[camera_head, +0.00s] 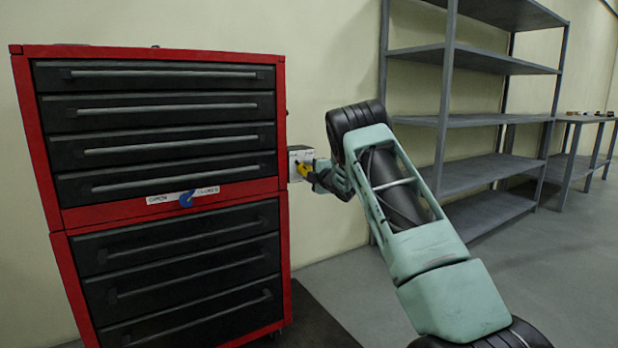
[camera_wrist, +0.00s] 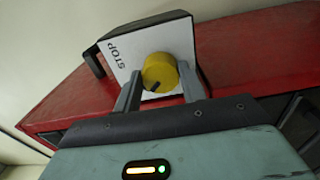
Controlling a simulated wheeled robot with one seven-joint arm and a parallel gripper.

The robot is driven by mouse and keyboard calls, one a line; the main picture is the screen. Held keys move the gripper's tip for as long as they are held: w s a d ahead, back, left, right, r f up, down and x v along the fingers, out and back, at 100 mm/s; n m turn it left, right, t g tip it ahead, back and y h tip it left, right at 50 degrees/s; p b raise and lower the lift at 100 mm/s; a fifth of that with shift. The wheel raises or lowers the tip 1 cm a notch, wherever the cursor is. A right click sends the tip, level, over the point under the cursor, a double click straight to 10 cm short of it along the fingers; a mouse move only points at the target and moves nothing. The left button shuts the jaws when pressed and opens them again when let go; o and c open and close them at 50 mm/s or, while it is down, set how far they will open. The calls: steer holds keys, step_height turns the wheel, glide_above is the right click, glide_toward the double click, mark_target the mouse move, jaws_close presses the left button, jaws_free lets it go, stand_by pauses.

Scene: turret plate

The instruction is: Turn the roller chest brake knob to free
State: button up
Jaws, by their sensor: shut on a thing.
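The roller chest (camera_head: 62,190) is red with black drawers and stands at the left of the head view. On its right side is a white plate (camera_head: 301,155) with a yellow knob (camera_head: 304,170). In the wrist view the plate (camera_wrist: 118,62) reads STOP on its left part, and the yellow knob (camera_wrist: 158,70) has a dark pointer mark near its lower edge. My gripper (camera_head: 312,173) is at the knob. In the wrist view my gripper (camera_wrist: 160,88) has one finger on each side of the knob and is shut on it. Any other wording on the plate is unreadable.
A blue knob (camera_head: 186,199) with white labels sits on the chest front between the drawer groups. A grey shelf rack (camera_head: 486,122) stands behind my arm, and a table (camera_head: 580,118) is farther right. A dark mat (camera_head: 318,322) lies beside the chest.

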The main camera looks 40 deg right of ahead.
stand_by(0.3)
steer(key=o, duration=1)
steer(key=shift+s, duration=0.1)
steer(key=p+v, duration=0.2)
steer(key=v, duration=1.5)
steer(key=shift+s+a, duration=0.1)
steer(key=shift+a, duration=0.05)
